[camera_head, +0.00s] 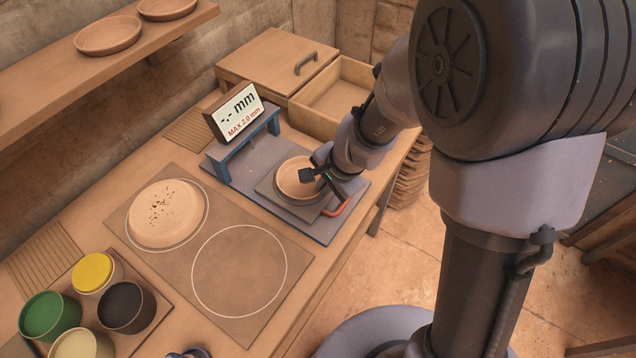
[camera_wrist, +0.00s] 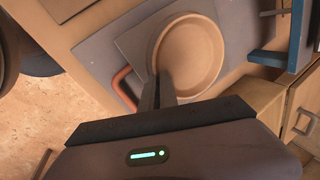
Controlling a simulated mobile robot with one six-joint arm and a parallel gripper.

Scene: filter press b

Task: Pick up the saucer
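A round tan clay saucer (camera_head: 291,180) sits on the small square plate of the measuring stand, under the display. It also shows in the wrist view (camera_wrist: 190,55), with its hollow side up and empty. My gripper (camera_head: 322,182) is at the saucer's near right rim. In the wrist view its two dark fingers (camera_wrist: 160,90) are close together at the rim, one seeming inside and one outside. Whether they press on the rim cannot be told. The saucer looks flat on the plate.
The stand's display (camera_head: 238,112) reads "-.- mm, MAX 2.0 mm". A speckled clay disc (camera_head: 167,213) lies in the mat's left circle; the right circle (camera_head: 239,270) is empty. An open empty box (camera_head: 335,95) stands behind. Paint pots (camera_head: 126,307) stand front left.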

